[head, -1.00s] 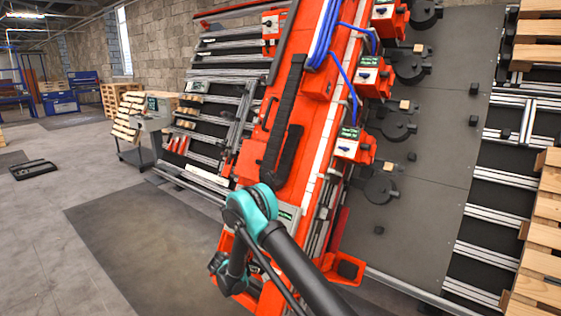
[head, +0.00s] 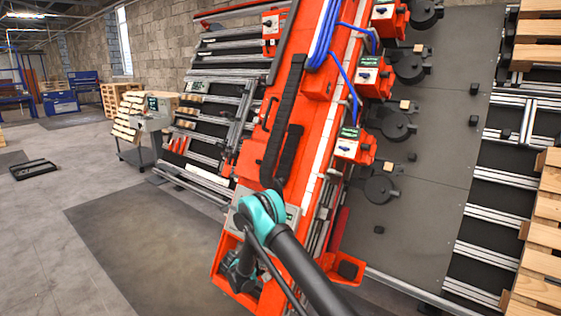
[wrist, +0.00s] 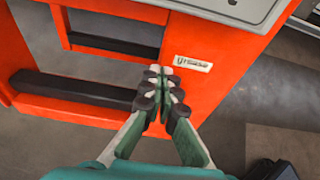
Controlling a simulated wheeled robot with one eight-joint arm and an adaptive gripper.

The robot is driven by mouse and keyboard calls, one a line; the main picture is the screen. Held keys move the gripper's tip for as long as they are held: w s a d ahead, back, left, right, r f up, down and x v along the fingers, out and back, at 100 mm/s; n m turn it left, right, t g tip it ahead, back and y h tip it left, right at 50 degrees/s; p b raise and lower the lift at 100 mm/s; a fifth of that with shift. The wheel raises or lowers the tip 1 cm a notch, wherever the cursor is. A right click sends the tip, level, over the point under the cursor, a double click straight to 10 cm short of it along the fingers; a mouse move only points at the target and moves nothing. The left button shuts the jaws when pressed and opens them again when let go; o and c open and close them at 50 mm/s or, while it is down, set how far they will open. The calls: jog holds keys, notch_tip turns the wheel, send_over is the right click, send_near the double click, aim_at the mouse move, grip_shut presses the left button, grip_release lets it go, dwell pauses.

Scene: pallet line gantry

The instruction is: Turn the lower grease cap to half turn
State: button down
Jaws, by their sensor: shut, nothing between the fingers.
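My gripper (wrist: 160,72) shows in the wrist view with its two fingertips together, shut and empty. It is in front of the orange frame's lower part (wrist: 225,85), close to a small white label (wrist: 193,63) whose text is too blurred to read fully. No grease cap can be made out in either view. In the head view my arm reaches down to the foot of the orange gantry column (head: 275,140), and the gripper itself is hidden behind the arm.
Several orange boxes with small knobs, such as the lowest one (head: 354,146), line the column's right side. Blue hoses (head: 325,35) hang near the top. A grey panel (wrist: 230,8) tops the frame in the wrist view. Floor (head: 130,245) to the left is clear.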

aim_at(269, 277)
jog(key=shift+s+f, duration=0.1)
jog(key=shift+s, duration=0.05)
dwell(0.4)
jog(key=shift+s+d, duration=0.45)
jog(key=shift+d, duration=0.25)
jog(key=shift+s+d, duration=0.5)
jog(key=shift+d, duration=0.1)
dwell(0.3)
dwell(0.4)
jog(key=shift+d+r, duration=0.15)
jog(key=shift+r, duration=0.2)
jog(key=v, duration=0.3)
jog(key=f+v, duration=0.1)
jog(key=v, duration=0.1)
jog(key=shift+s+a+r, duration=0.25)
jog(key=shift+s+a, duration=0.15)
jog(key=shift+s, duration=0.2)
